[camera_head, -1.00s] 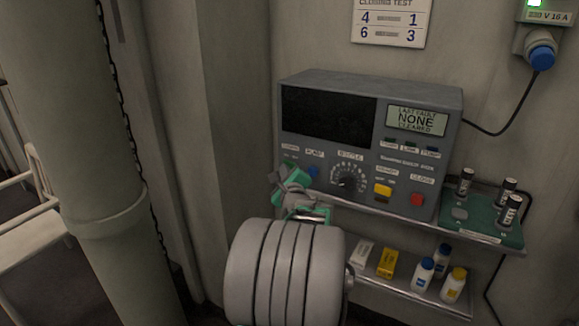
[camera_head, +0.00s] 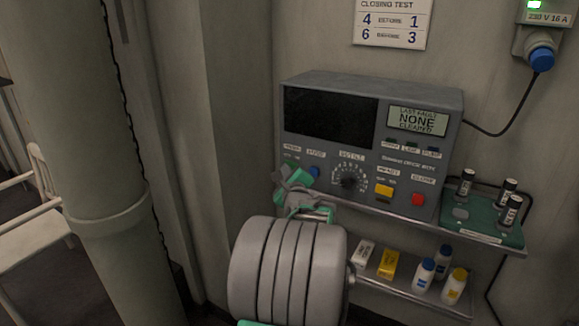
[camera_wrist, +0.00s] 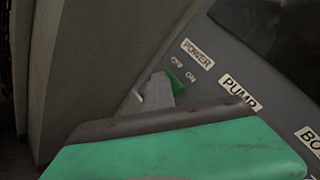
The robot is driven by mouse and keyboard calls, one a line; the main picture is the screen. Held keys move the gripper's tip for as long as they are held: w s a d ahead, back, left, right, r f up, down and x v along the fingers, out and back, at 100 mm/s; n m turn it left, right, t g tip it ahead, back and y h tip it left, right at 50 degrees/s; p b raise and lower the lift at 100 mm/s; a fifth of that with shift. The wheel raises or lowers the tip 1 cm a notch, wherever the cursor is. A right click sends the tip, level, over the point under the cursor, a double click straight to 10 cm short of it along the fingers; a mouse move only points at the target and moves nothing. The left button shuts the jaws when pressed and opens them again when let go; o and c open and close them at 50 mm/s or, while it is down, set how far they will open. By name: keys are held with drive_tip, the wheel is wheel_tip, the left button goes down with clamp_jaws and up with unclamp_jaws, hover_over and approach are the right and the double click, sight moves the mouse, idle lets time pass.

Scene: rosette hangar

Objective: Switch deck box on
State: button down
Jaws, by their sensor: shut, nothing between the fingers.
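The deck box (camera_head: 420,165) is a grey cabinet on a shelf. Its large left screen (camera_head: 330,115) is dark, and its small right screen (camera_head: 417,121) reads "LAST FAULT NONE CLEARED". In the wrist view a green power switch (camera_wrist: 175,81) sits below the labels "POWER" and "OFF ON". My gripper (camera_head: 290,177) is shut and empty at the lower left of the panel. Its pale fingertip (camera_wrist: 156,92) shows right beside the switch; I cannot tell if they touch. In the head view my gripper hides most or all of the switch. The switch's position is unclear.
A green tray (camera_head: 485,236) with small cylinders stands right. Bottles and boxes fill the lower shelf (camera_head: 420,299). A wall corner is close left.

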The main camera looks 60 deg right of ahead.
drive_tip(key=shift+s+d+r, duration=0.15)
drive_tip(key=shift+s+r, duration=0.05)
drive_tip(key=shift+r, duration=0.25)
idle(0.3)
drive_tip(key=a, duration=0.1)
drive_tip(key=a+p, duration=0.1)
drive_tip(key=a, duration=0.1)
drive_tip(key=a+f, duration=0.1)
drive_tip(key=a, duration=0.1)
drive_tip(key=shift+w+a, duration=0.1)
drive_tip(key=shift+w, duration=0.15)
